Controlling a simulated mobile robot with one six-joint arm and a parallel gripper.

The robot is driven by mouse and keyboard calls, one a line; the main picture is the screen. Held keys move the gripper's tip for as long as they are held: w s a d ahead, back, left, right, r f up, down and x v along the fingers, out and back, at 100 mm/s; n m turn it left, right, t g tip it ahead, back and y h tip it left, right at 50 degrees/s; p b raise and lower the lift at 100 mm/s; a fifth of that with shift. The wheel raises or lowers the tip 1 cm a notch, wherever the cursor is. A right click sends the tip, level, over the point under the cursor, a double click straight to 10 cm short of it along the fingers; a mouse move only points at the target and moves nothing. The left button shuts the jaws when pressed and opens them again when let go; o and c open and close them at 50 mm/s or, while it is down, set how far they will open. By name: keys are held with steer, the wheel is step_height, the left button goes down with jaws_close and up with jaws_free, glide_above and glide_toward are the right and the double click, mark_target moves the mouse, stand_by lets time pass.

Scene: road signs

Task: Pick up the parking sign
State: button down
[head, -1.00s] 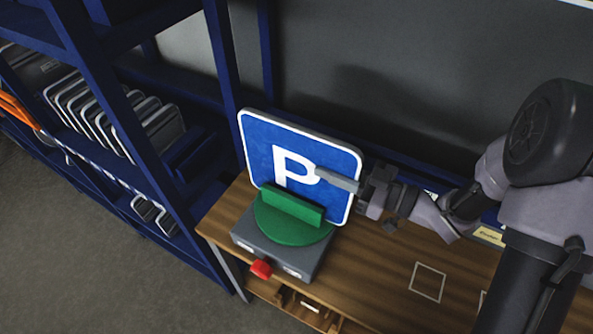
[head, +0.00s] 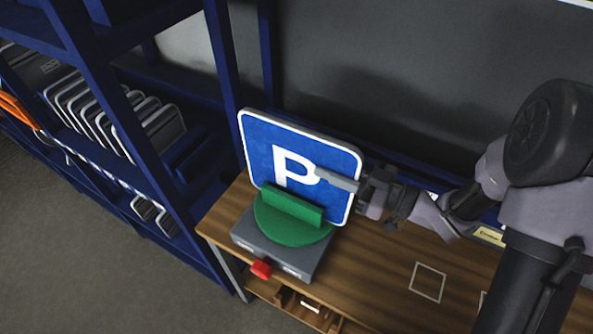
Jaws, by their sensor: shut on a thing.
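The parking sign (head: 265,150) is a blue square plate with a white border and a white P. It stands nearly upright, leaning back a little, behind the green holder (head: 291,207) on a grey box (head: 266,246) with a red knob. My gripper (head: 347,180) comes in from the right at the sign's right edge. One finger lies across the front face beside the P. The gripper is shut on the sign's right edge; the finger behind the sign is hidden.
The wooden table (head: 375,270) has a white square outline (head: 427,282) right of the box, with bare wood around it. A blue shelf rack (head: 150,170) with several stacked signs (head: 110,115) stands on the left. A grey wall is behind.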

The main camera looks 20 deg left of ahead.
mark_target(335, 140)
stand_by(0.4)
step_height(335, 140, up, 10)
steer(key=p, duration=0.3)
steer(key=shift+w, duration=0.1)
stand_by(0.7)
